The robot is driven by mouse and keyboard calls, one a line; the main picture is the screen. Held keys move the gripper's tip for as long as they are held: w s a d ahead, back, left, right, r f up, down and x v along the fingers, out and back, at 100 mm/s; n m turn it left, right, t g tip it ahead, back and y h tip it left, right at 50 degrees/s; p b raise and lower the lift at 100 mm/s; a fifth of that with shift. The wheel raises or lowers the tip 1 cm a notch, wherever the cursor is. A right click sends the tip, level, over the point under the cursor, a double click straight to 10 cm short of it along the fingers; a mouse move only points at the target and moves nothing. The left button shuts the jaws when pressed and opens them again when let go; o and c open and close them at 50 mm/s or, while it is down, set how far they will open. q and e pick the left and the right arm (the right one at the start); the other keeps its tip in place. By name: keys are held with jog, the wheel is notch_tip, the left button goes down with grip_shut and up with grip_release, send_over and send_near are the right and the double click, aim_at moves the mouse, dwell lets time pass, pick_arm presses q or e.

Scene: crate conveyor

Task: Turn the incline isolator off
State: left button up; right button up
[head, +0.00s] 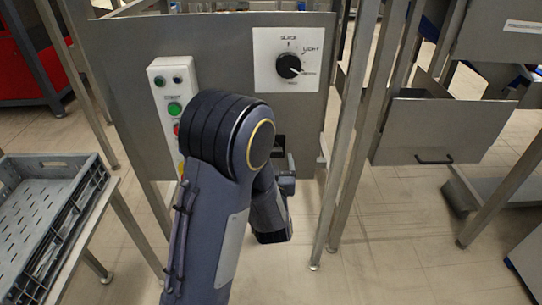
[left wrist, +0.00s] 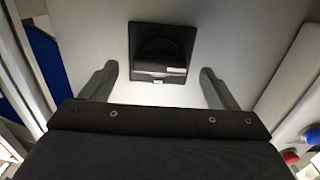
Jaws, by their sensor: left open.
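In the left wrist view a black square switch fitting (left wrist: 162,32), which looks like the isolator, is mounted on a pale grey panel. It has a rounded dark middle and a small light label along one edge; its on or off position cannot be read. My left gripper (left wrist: 158,70) is open and empty, with one finger on each side of the fitting's near edge. I cannot tell whether it touches. My right gripper is in neither view.
A rotary selector (head: 288,66) on a white plate sits at the panel's upper right. A white button station (head: 158,78) with green and red buttons is left of my arm. Metal legs (head: 352,130) stand to the right, a grey crate (head: 85,205) at lower left.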

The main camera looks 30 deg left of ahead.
pick_arm(q)
jog(key=v, duration=0.5)
jog(key=shift+s+d, duration=0.1)
dwell(0.6)
jog(key=s+d+r+m+g+h, duration=0.15)
jog(key=s+d+g+h, duration=0.45)
jog(key=h, duration=0.6)
jog(key=s+d+r+m+g+h, duration=0.1)
jog(key=s+d+m+g, duration=0.2)
jog(key=s, duration=1.3)
notch_tip(320, 180, up, 27)
jog(key=a+p, duration=0.1)
jog(key=p, duration=2.6)
jog(key=shift+s+g, duration=0.3)
jog(key=shift+g, duration=0.1)
